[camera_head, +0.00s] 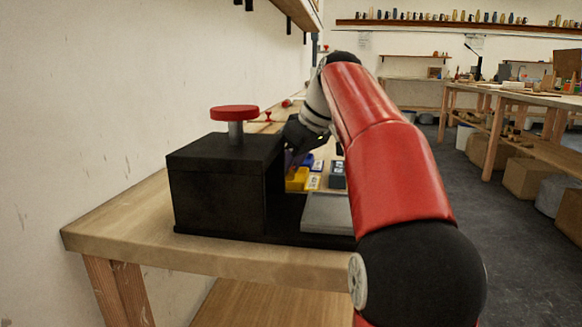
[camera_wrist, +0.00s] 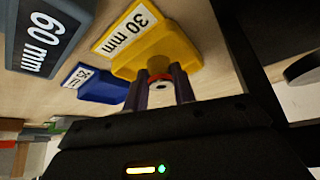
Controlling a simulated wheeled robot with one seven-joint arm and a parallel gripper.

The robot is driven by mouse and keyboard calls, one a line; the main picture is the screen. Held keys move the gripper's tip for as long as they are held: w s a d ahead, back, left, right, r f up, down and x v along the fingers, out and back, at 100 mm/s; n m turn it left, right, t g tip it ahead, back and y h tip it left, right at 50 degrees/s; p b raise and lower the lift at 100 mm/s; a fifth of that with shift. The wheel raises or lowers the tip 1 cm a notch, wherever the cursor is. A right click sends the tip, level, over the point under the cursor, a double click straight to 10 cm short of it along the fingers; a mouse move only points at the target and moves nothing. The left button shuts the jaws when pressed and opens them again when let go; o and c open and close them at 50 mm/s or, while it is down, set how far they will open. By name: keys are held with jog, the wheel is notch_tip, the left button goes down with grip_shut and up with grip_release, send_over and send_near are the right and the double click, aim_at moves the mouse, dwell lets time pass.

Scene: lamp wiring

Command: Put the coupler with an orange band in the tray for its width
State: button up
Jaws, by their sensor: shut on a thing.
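The dark grey tray (camera_wrist: 50,25), labelled 60 mm, is at upper left. In the head view my gripper (camera_head: 298,150) is over the yellow tray (camera_head: 297,180), and the coupler is hidden.
A black box-shaped device (camera_head: 225,185) with a red knob (camera_head: 234,112) stands on the wooden bench (camera_head: 130,225) left of the trays. A grey plate (camera_head: 327,212) lies at its front right. Small red items (camera_head: 268,116) lie farther back along the wall.

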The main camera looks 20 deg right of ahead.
jog(key=o, duration=0.6)
jog(key=shift+f, duration=0.15)
jog(key=o, duration=0.4)
jog(key=shift+o, duration=0.2)
jog(key=shift+r, duration=0.3)
jog(key=p+v, duration=0.4)
jog(key=v, duration=0.7)
jog(key=shift+s+r, duration=0.2)
jog(key=shift+r, duration=0.15)
jog(key=shift+d, duration=0.1)
